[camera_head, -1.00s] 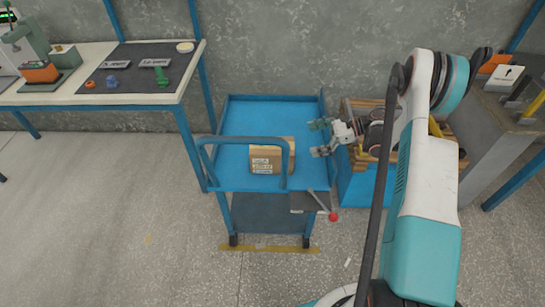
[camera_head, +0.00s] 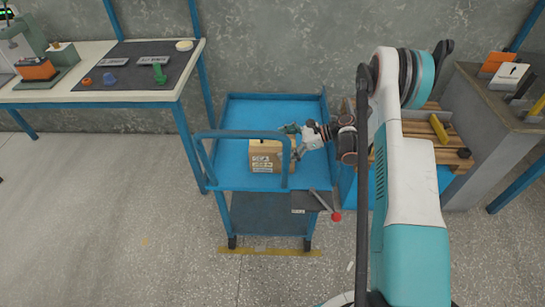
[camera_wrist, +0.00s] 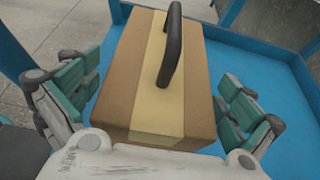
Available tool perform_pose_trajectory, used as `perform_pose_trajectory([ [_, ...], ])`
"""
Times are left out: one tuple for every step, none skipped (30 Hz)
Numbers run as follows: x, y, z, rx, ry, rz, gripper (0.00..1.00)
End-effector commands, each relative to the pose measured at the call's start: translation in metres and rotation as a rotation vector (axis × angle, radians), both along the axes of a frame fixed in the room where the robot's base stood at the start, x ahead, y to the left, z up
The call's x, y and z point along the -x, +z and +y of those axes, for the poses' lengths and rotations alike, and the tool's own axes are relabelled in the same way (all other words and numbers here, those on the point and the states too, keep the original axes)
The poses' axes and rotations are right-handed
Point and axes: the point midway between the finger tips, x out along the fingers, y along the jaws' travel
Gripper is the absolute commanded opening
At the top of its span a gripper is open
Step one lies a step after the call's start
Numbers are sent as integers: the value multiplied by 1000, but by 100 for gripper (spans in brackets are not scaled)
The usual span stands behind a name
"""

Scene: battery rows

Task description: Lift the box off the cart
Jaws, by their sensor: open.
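The box (camera_head: 264,157) is brown cardboard with labels on its front. It stands on the blue top of the cart (camera_head: 240,108), behind the cart's handle bar. In the wrist view the box (camera_wrist: 198,85) shows a pale tape band and a black handle (camera_wrist: 173,42) on top. My gripper (camera_head: 292,142) is at the box's right end in the head view. In the wrist view my gripper (camera_wrist: 158,98) is open, with one finger on each side of the box. A gap shows at the right finger; whether the left finger touches I cannot tell.
The cart's blue handle bar (camera_head: 243,134) rises in front of the box. A lever with a red knob (camera_head: 336,216) sits at the cart's front right. A workbench (camera_head: 150,97) with small parts stands left; a slatted wooden crate (camera_head: 425,130) and grey bench stand right.

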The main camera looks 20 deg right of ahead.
Motion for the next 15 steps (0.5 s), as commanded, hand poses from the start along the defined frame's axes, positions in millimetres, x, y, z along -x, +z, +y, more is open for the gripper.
perform_pose_trajectory([
  [-2, -5, 7, 0, 3, 0, 100],
  [-3, -6, 9, 0, 2, 1, 100],
  [-3, -6, 11, 0, 1, 0, 100],
  [-4, -6, 12, 0, 1, 1, 100],
  [-4, -6, 12, 0, 0, 1, 100],
  [-4, -5, 12, 0, 0, 1, 100],
  [-4, -5, 12, 0, 0, 1, 100],
  [-4, -5, 12, 0, 0, 1, 100],
  [-4, -5, 12, 0, 0, 1, 100],
  [-4, -5, 12, 0, 0, 1, 98],
  [-4, -5, 12, 0, 0, 1, 91],
  [-4, -5, 12, 0, 0, 1, 82],
  [-4, -5, 12, 0, 0, 1, 75],
  [-4, -5, 12, 0, 0, 0, 68],
  [-4, -5, 12, 0, 0, 0, 59],
])
